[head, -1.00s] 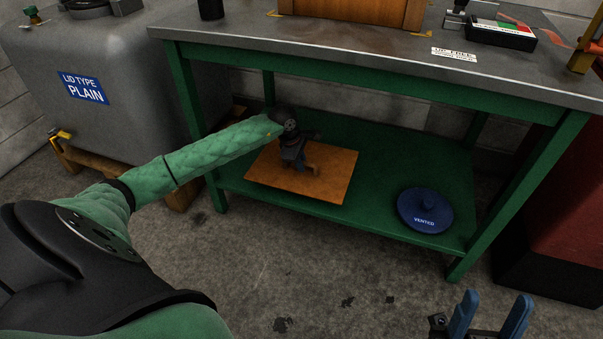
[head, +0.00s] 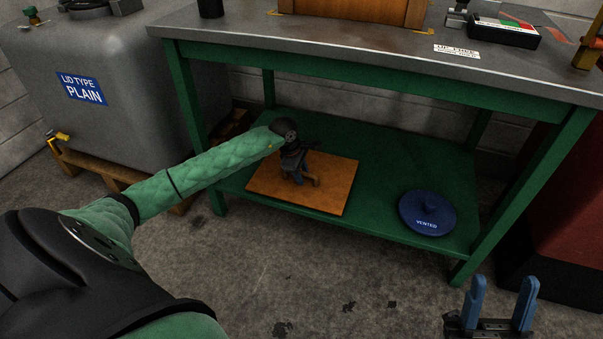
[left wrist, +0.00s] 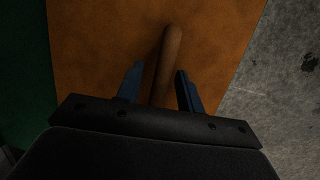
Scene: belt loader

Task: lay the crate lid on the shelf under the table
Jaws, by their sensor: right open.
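The crate lid (head: 335,184), a flat orange-brown wooden panel, lies on the green lower shelf (head: 385,172) under the table. Its front edge is at about the shelf's front edge. In the left wrist view the lid (left wrist: 90,50) has a brown bar handle (left wrist: 168,60) standing from it. My left gripper (head: 304,179) is under the table at the lid. Its fingers (left wrist: 158,85) stand either side of the handle, with a visible gap on the left side, so it looks open. My right gripper (head: 499,288) is open and empty at the lower right, outside the table.
A blue round lid marked VENTED (head: 427,212) lies on the shelf to the right. The green table legs (head: 530,190) and the tabletop (head: 330,42) frame the shelf opening. A grey tank (head: 110,90) stands left, a red block (head: 570,220) right.

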